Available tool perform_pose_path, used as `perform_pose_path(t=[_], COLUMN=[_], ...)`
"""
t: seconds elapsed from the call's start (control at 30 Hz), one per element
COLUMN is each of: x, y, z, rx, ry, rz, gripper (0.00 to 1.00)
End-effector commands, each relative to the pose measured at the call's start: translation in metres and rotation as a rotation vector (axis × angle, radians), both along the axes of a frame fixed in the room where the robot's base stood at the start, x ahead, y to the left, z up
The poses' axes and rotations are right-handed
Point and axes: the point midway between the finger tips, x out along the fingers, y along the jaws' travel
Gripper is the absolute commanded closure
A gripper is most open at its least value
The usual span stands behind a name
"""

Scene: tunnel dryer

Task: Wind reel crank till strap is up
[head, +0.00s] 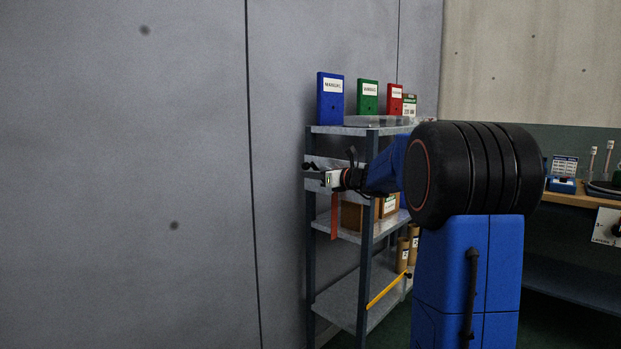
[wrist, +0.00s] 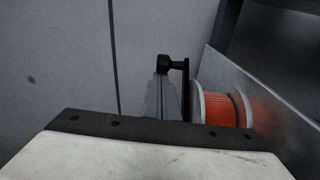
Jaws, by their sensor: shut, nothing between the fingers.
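The strap reel (wrist: 217,108) shows in the wrist view as a spool with pale flanges, wound with orange strap, mounted beside a grey metal plate. Its black crank (wrist: 186,92) stands at the left of the spool, with the grip knob (wrist: 167,66) at the top pointing left. My gripper (wrist: 162,95) is shut and empty, its grey fingers just below the knob; whether they touch it I cannot tell. In the head view my gripper (head: 318,175) is at the shelf's left upright. An orange-red strap (head: 335,216) hangs down there below it. The reel itself is mostly hidden.
The metal shelf rack (head: 364,240) carries blue (head: 330,106), green (head: 368,104) and red (head: 395,105) manuals on top, with boxes and brown cylinders lower down. A yellow bar (head: 388,290) slants across the lower shelf. A grey wall stands close on the left. A workbench (head: 575,200) is at right.

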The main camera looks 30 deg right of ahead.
Motion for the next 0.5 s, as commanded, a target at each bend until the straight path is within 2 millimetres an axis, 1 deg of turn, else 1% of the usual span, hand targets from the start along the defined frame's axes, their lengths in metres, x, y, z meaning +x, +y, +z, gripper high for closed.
perform_pose_path(t=[0.5], x=[-0.0007], y=[-0.0003], z=[0.0004], rx=[0.009], ry=[-0.022], rz=[0.000], gripper=[1.00])
